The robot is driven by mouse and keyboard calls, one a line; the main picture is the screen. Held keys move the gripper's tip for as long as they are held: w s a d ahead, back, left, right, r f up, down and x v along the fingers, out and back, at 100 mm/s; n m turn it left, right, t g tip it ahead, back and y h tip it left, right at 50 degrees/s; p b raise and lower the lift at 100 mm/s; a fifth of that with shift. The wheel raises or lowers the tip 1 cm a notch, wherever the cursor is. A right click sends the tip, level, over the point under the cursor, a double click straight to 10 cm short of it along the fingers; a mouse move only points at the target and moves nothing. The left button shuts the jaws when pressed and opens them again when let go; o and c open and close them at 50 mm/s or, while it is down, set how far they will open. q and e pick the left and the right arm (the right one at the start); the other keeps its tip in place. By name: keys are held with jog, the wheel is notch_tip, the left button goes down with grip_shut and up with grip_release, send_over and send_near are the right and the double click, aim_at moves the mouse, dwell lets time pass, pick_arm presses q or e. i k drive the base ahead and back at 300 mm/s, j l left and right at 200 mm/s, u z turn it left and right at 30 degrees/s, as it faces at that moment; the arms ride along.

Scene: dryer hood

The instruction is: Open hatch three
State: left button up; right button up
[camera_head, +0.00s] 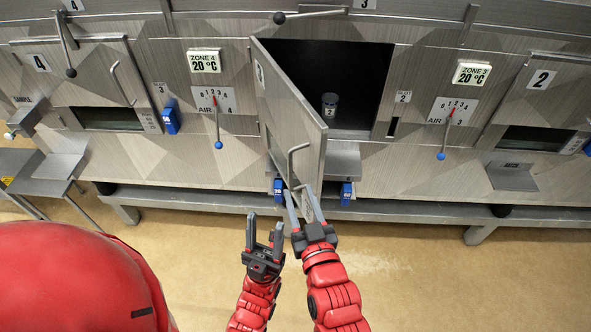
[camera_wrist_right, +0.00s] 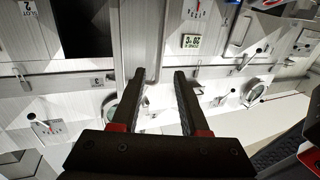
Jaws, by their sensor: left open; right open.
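Hatch three's door (camera_head: 290,110) stands swung open at the middle of the head view, its face turned left with a number plate near its upper edge. Behind it is a dark opening (camera_head: 350,75). The door's bar handle (camera_head: 295,160) is on its lower part. My right gripper (camera_head: 301,194) is open just below this handle. In the right wrist view its open jaws (camera_wrist_right: 158,75) have a thin bar (camera_wrist_right: 155,65) near the tips; I cannot tell whether they touch. My left gripper (camera_head: 264,222) is open and empty, lower and left of the right one.
A small dark jar (camera_head: 329,104) stands inside the opening. Hatches four (camera_head: 97,85) and two (camera_head: 530,100) flank it. Blue-knobbed air levers (camera_head: 218,130) (camera_head: 446,135) hang from the front. A grey rail (camera_head: 400,211) runs below; the floor before it is clear.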

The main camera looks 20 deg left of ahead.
aim_at(300, 132)
jog(key=i+l+u, duration=0.1)
jog(key=l+u, duration=0.2)
jog(key=l, duration=0.35)
jog(key=l+u, duration=0.3)
jog(key=l, duration=0.35)
